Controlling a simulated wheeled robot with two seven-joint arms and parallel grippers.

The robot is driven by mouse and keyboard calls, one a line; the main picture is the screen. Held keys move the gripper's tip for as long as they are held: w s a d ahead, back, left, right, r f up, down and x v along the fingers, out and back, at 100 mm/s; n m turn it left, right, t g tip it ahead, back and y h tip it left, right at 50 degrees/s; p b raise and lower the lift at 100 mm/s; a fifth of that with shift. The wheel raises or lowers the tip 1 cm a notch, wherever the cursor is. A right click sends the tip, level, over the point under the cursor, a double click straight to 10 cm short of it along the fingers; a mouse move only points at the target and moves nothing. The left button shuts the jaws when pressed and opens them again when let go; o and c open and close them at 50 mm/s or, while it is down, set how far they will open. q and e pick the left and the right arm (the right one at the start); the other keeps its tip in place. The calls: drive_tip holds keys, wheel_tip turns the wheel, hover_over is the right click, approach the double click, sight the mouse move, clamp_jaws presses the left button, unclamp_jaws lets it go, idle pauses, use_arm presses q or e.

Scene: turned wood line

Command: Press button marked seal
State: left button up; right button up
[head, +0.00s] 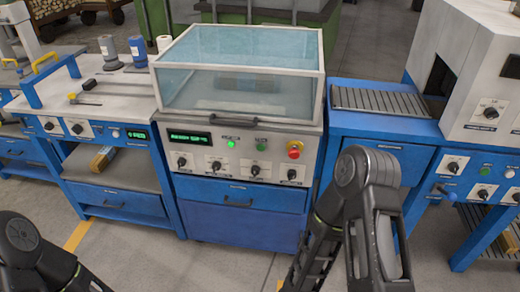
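The middle machine has a light control panel (240,165) under a clear cover. Small labels sit above the two green buttons, too small to read, so I cannot tell which is marked seal. Only dark links of my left arm show at the lower left, and links of my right arm stand in front of the machine's right side. Neither gripper shows.
The panel also has a green-lit display (188,137) and several black knobs. A blue drawer (240,194) is below. A blue roller table (380,102) stands right, beside a white machine (470,80). A workbench (110,92) with bottles stands left.

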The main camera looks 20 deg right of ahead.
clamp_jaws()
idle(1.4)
